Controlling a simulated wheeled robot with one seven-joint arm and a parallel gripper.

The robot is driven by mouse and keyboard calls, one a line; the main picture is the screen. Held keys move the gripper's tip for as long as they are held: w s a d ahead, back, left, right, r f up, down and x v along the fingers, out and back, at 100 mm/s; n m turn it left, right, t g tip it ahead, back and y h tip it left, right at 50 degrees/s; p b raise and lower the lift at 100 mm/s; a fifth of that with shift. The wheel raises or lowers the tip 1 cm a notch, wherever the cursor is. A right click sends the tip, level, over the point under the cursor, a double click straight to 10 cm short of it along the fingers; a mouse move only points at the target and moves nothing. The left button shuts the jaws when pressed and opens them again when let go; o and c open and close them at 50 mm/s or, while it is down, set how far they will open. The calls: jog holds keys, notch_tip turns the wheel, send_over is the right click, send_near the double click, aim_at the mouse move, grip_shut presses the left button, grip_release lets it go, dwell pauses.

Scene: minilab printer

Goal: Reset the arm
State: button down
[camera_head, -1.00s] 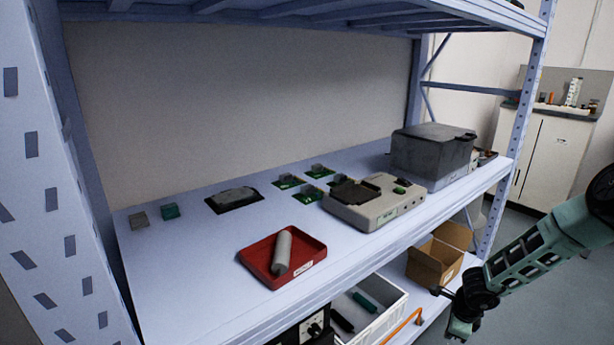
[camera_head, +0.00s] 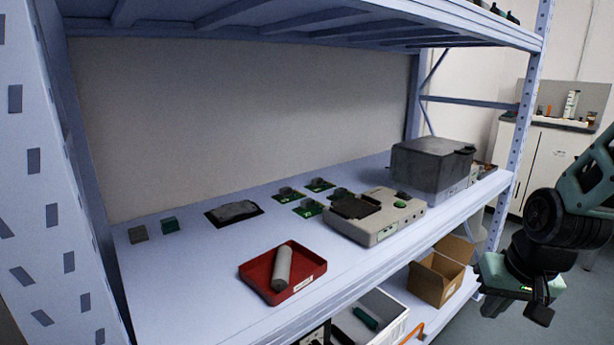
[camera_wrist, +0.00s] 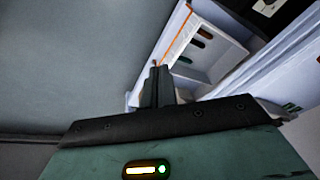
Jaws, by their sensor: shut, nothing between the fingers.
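My arm (camera_head: 565,220) is at the right side of the head view, bent in front of the shelf's right end and apart from the shelf. Its wrist hangs low, over the floor side. My gripper (camera_wrist: 157,78) shows in the wrist view with its two dark fingers together and nothing between them. In the head view the gripper end (camera_head: 538,310) is small, and its fingers are hard to make out.
The shelf board (camera_head: 200,290) bears a red tray (camera_head: 310,270) with a grey cylinder (camera_head: 283,265), a beige device (camera_head: 385,230), a dark grey box (camera_head: 430,165) and several small green boards. Below are a cardboard box (camera_head: 438,285) and a white bin (camera_wrist: 225,65).

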jog(key=s+a+r+n+g, duration=0.35)
jog(key=s+a+n, duration=0.65)
jog(key=s+a, duration=0.85)
notch_tip(320, 180, up, 21)
jog(key=d+p, duration=0.1)
jog(key=p, duration=1.9)
